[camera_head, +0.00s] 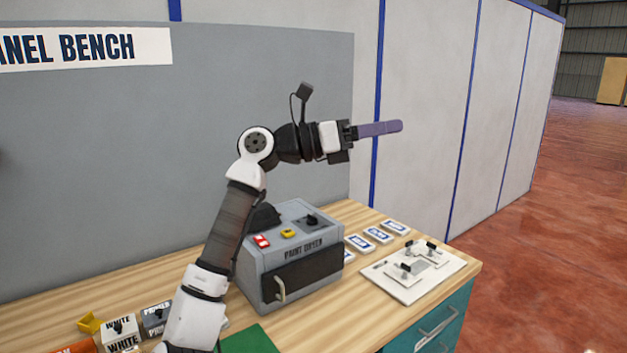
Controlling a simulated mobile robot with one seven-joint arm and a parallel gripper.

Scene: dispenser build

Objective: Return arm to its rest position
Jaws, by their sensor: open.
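My arm rises from the bottom of the view, bends at its elbow above the bench and reaches to the right. My gripper (378,129) is in the air, above and behind the right part of the bench, and points right. Its long purple fingers show side-on and overlap in this view. It is open, and I see nothing held between the fingers.
The wooden bench (376,326) has teal drawers (436,327) at right. A white board with fixtures (416,269) and several labelled cards (377,235) lie at right. A grey panel (100,150) stands behind.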

